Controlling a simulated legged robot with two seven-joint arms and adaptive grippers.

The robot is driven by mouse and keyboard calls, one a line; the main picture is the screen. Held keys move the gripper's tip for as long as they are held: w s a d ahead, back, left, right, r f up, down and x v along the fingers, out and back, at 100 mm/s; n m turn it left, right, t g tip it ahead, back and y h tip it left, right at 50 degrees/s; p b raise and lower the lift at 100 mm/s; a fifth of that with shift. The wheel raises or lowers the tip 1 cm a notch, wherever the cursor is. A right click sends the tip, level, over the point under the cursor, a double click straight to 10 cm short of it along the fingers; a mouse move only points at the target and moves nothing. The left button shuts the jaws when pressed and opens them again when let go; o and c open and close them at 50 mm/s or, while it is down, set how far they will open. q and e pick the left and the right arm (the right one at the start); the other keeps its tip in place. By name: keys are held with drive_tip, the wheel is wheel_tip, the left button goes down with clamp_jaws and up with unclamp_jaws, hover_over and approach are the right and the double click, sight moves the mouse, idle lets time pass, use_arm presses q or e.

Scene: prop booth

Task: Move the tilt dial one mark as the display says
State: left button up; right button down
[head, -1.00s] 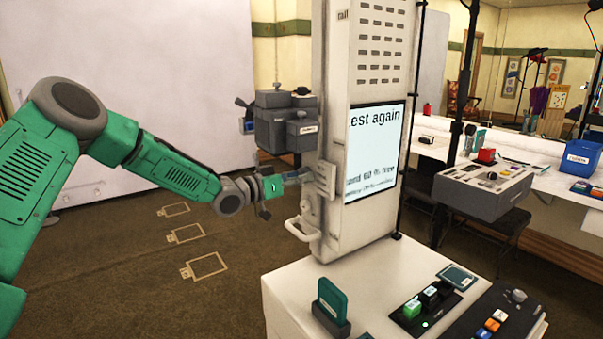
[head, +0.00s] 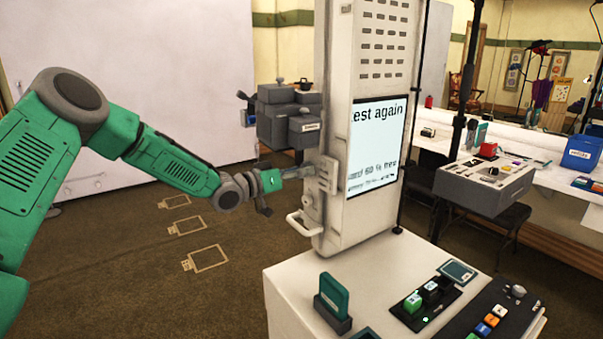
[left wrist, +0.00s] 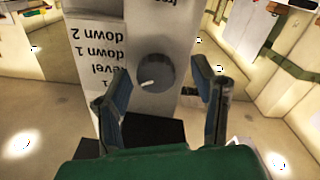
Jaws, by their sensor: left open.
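The tilt dial (left wrist: 155,73) is a round grey knob with a white pointer line, on a pale panel in the left wrist view. Upside-down printed labels (left wrist: 98,55) beside it read "down 2", "down 1", "level" and a partly hidden one. My left gripper (left wrist: 163,76) is open, one finger on each side of the dial, with gaps visible; contact cannot be told. In the head view the left gripper (head: 300,172) is at the side of the white column. The display (head: 374,145) on the column shows "test again" and smaller, partly unreadable text. My right gripper is not in view.
A grey camera-like unit (head: 289,115) projects from the column just above my left gripper. A white handle (head: 303,224) is below it. The white cabinet (head: 290,285) carries a green card in a stand (head: 333,295) and button panels. Open floor lies at left.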

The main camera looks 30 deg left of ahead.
use_arm(q)
drive_tip(key=v, duration=1.1)
drive_tip(key=shift+a+f, duration=0.15)
drive_tip(key=shift+f, duration=0.05)
drive_tip(key=s+d+f+g+y, duration=0.1)
drive_tip(key=s+d+f+g, duration=0.35)
drive_tip(key=d+f, duration=0.55)
drive_tip(key=s+d+f+g+y, duration=0.2)
drive_tip(key=s+d+f+g, duration=0.35)
drive_tip(key=f, duration=0.75)
drive_tip(key=s+d+f+g+y, duration=0.1)
drive_tip(key=s+f, duration=0.3)
drive_tip(key=s, duration=0.5)
drive_tip(key=s+d+f+g+y, duration=0.1)
drive_tip(key=s+d+f+g, duration=0.1)
drive_tip(key=s, duration=0.7)
drive_tip(key=s+d+f+g+y, duration=0.1)
drive_tip(key=s+f+g, duration=0.2)
drive_tip(key=s, duration=0.6)
wheel_tip(320, 180, down, 3)
drive_tip(key=shift+s+d+r+y+b, duration=0.1)
drive_tip(key=shift+s+d+y+b, duration=0.2)
drive_tip(key=shift+s+y+b, duration=0.1)
